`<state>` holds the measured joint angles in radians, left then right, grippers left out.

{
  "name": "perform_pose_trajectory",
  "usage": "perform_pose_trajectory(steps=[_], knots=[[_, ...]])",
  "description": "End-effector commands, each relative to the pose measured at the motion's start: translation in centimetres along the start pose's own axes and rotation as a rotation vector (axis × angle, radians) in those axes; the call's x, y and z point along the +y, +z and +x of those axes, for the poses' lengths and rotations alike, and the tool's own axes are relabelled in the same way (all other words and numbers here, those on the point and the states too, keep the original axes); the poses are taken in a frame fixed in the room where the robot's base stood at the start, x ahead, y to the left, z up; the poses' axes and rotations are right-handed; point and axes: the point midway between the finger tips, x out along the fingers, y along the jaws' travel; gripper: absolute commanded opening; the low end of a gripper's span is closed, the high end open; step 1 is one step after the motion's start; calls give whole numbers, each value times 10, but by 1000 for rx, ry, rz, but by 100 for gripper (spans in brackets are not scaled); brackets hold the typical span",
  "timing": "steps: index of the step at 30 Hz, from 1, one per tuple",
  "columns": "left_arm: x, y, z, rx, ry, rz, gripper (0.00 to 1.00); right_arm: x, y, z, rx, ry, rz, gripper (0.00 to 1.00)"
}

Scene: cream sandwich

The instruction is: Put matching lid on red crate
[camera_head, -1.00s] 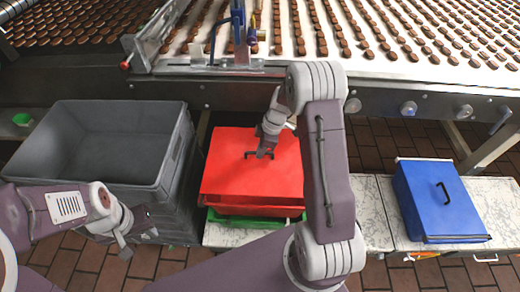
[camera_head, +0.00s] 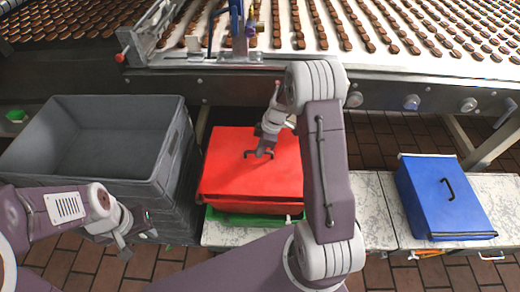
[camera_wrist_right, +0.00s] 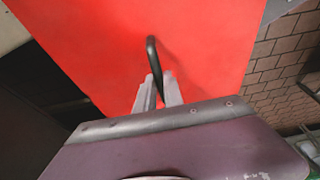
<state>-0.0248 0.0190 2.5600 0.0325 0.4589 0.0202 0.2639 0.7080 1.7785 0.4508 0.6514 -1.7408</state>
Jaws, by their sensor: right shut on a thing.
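A red lid (camera_head: 225,165) with a black handle lies level over the red crate (camera_head: 255,206), whose front shows as a narrow band below the lid's front edge. I cannot tell whether the lid is fully seated. My right gripper (camera_head: 264,153) is shut on the lid's handle. In the right wrist view, the fingers (camera_wrist_right: 158,90) pinch the black handle (camera_wrist_right: 152,55) above the red lid surface (camera_wrist_right: 100,50). My left gripper (camera_head: 136,242) is empty, with its fingers apart, low in front of the grey crates.
A green crate (camera_head: 245,218) shows under the red crate. Stacked grey crates (camera_head: 90,175) stand at the left. A blue-lidded crate (camera_head: 430,195) stands on the pale speckled bench (camera_head: 375,210) at the right. A conveyor with rows of chocolate sweets (camera_head: 400,35) runs behind.

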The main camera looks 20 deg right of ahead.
Motion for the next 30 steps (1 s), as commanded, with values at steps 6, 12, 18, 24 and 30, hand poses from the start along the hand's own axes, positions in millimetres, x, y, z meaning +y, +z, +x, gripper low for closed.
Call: perform_pose_trajectory(steps=[6, 12, 18, 24, 30], knots=[[0, 3, 26, 0, 0, 0, 29, 0, 7, 26, 0, 1, 0, 0], [-1, 5, 45, 0, 0, 0, 29, 0, 12, 43, 0, 1, 0, 0], [-1, 5, 50, 0, 0, 0, 29, 0, 13, 48, 0, 1, 0, 0], [-1, 5, 49, 0, 0, 0, 29, 0, 13, 47, 0, 1, 0, 0], [-1, 5, 49, 0, 0, 0, 29, 0, 13, 47, 0, 1, 0, 0]])
